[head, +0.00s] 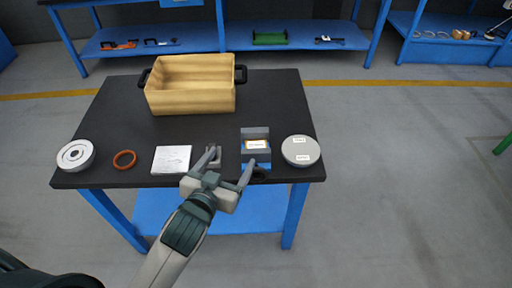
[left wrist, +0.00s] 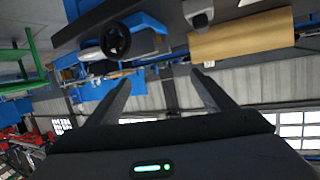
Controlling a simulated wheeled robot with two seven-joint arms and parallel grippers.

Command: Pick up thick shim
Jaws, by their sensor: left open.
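I cannot tell for sure which piece is the thick shim. A blue and grey holder (head: 256,133) with a pale label (head: 257,145) stands near the table's front edge; any shim in it is too small to make out. A small grey block (head: 215,162) lies left of it. My left gripper (head: 231,157) is open, its fingers spread between the grey block and the holder, with nothing visible between them. In the left wrist view the open fingers (left wrist: 160,88) also show empty. A dark round part (head: 259,174) is partly hidden by the right finger. My right gripper is not visible.
On the black table (head: 200,127) are a tan box (head: 190,98) with black handles, a grey flanged disc (head: 75,155), an orange ring (head: 124,160), a white sheet (head: 171,160) and a labelled grey round lid (head: 301,151). The table is clear between the box and front row.

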